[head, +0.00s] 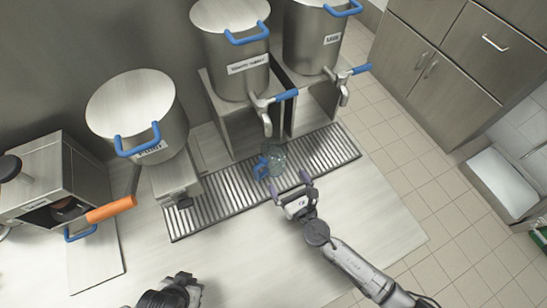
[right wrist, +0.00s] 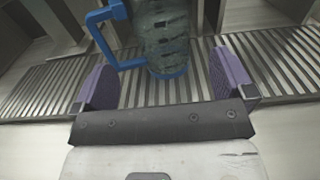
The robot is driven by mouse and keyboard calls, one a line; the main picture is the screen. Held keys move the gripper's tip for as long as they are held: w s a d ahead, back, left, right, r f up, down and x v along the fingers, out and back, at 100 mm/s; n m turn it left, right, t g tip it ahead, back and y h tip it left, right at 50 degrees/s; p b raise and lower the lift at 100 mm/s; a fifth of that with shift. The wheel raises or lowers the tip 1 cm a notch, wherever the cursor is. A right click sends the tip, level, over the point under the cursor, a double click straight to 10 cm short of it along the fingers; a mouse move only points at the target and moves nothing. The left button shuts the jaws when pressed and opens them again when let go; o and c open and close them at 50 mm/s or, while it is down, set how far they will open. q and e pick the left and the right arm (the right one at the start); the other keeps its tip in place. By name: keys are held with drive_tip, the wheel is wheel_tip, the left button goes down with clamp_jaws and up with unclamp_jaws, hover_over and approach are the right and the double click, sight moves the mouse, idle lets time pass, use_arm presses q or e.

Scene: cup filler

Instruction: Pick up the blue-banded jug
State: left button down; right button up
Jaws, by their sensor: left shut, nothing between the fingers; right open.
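The blue-banded jug (head: 277,160) is clear with a blue handle and stands on the slatted drip grate below the middle dispenser's tap. In the right wrist view the jug (right wrist: 168,35) shows its blue base band, with its blue handle to the left; its top is cut off. My right gripper (head: 291,187) is open just in front of the jug. Its purple fingers (right wrist: 165,80) are spread, and the jug stands beyond them, not gripped. My left gripper (head: 180,290) is dark, shut and empty at the bottom of the head view, far from the jug.
The drip grate (head: 220,207) runs along the counter (head: 230,260). Steel dispensers (head: 235,60) with blue handles stand behind it, and a tap (head: 267,122) hangs close above the jug. A machine with an orange handle (head: 110,209) is at left. The front counter is mostly clear.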

sight(280, 167)
drive_tip(key=shift+b+x, duration=0.55)
drive_tip(key=shift+x, duration=4.05)
drive_tip(key=shift+d, duration=0.1)
drive_tip(key=shift+c, duration=0.5)
drive_tip(key=c, duration=0.7)
drive_tip(key=shift+c, duration=0.9)
drive_tip(key=shift+r, duration=0.1)
